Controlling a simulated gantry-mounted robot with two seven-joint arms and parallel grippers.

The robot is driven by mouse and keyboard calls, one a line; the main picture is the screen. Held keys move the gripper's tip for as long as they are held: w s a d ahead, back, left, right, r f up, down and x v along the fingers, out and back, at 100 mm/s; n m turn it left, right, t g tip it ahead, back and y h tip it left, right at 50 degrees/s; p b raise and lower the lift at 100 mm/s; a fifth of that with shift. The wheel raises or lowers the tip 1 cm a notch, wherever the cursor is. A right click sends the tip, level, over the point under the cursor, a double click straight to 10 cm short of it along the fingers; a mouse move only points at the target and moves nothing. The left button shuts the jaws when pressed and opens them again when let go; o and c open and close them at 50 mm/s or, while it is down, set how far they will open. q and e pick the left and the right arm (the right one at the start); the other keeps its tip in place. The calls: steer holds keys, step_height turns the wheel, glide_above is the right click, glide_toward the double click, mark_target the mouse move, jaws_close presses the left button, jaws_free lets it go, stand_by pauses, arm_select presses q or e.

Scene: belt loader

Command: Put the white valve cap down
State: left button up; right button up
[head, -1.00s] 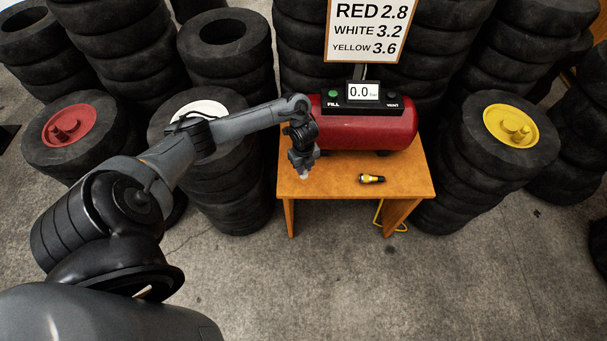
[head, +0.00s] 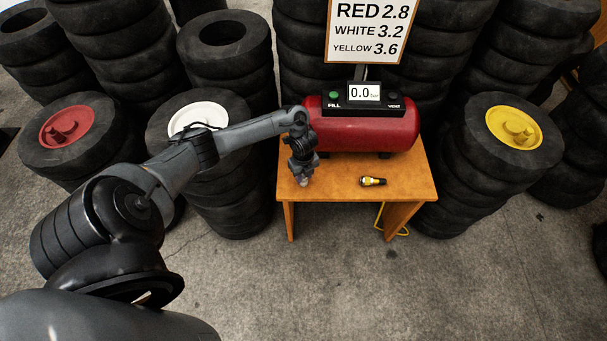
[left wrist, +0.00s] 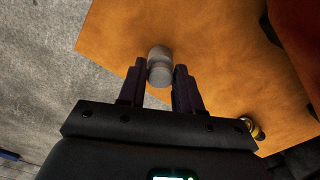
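The white valve cap (left wrist: 160,66) looks pale grey and round-ended in the left wrist view. It sits between the two fingertips of my left gripper (left wrist: 161,72), which appear to touch it on both sides. In the head view, my left gripper (head: 302,174) points down over the left front part of the orange table (head: 340,190). The cap there is a small pale spot at the fingertips, low at the tabletop; whether it touches the wood I cannot tell. My right gripper is not in view.
A red compressor (head: 367,130) reading 0.0 stands at the back. Tire stacks with red (head: 66,128), white (head: 198,116) and yellow (head: 513,127) hubs stand around. The table's front middle is clear.

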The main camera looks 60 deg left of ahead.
arm_select(q)
steer(key=shift+o, duration=1.3)
steer(key=shift+r, duration=0.1)
step_height(320, 180, up, 12)
steer(key=p, duration=0.6)
steer(key=d+f+n+t+h, duration=0.1)
steer(key=d+n+t, duration=0.1)
steer(key=d, duration=1.1)
steer(key=d+f+n+t, duration=0.1)
steer(key=d+f+t, duration=0.15)
steer(key=d, duration=1.05)
steer(key=s+r+n, duration=1.1)
steer(key=s+n, duration=0.2)
steer(key=s, duration=0.1)
steer(key=shift+s+d+r+g+y, duration=0.15)
steer(key=shift+d+r+g+y, duration=0.05)
steer(key=shift+d+g+y, duration=0.25)
